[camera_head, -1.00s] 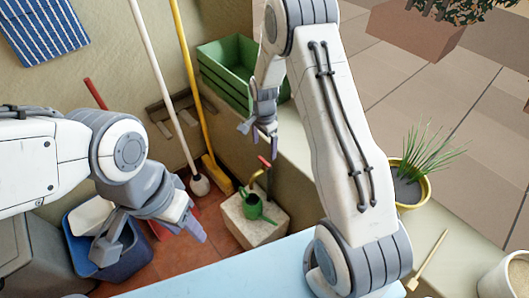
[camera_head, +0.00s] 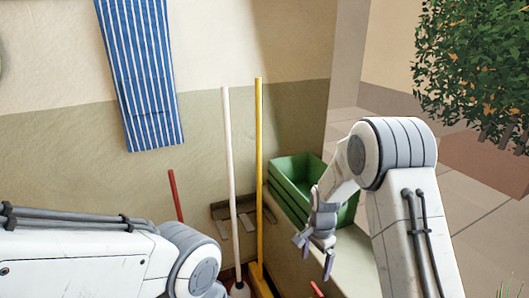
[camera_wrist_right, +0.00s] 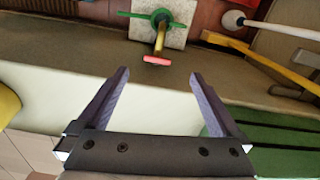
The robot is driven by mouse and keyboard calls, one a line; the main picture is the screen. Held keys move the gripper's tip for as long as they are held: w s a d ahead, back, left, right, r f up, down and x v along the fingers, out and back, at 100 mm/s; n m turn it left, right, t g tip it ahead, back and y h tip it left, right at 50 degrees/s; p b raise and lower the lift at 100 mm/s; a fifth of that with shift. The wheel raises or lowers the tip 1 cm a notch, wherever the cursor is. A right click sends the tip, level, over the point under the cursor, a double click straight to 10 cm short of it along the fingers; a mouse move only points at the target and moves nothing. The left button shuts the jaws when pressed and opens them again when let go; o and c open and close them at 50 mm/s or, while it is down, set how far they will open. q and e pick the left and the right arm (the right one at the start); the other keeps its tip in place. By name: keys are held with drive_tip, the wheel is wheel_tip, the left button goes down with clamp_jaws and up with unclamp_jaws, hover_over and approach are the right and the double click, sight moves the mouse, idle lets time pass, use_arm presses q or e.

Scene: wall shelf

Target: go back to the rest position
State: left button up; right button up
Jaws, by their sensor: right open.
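My right gripper (camera_head: 314,254) hangs open and empty in front of the green crate (camera_head: 290,192) in the head view. In the right wrist view its two fingers (camera_wrist_right: 160,76) are spread wide with nothing between them. My left arm comes in at the lower left of the head view. Its gripper is cut off by the bottom edge.
A white pole (camera_head: 229,170) and a yellow pole (camera_head: 259,170) lean at the wall. A striped towel (camera_head: 140,75) hangs left.

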drive_tip(key=s+a+r+n, duration=1.1)
drive_tip(key=s+a+r, duration=0.1)
drive_tip(key=s+a, duration=0.15)
drive_tip(key=s+r+n+y, duration=0.1)
drive_tip(key=s+r+n, duration=0.3)
drive_tip(key=s+n, duration=0.8)
drive_tip(key=s+r+m+p, duration=0.3)
drive_tip(key=r+p, duration=1)
drive_tip(key=shift+s, duration=0.2)
drive_tip(key=shift+f, duration=0.1)
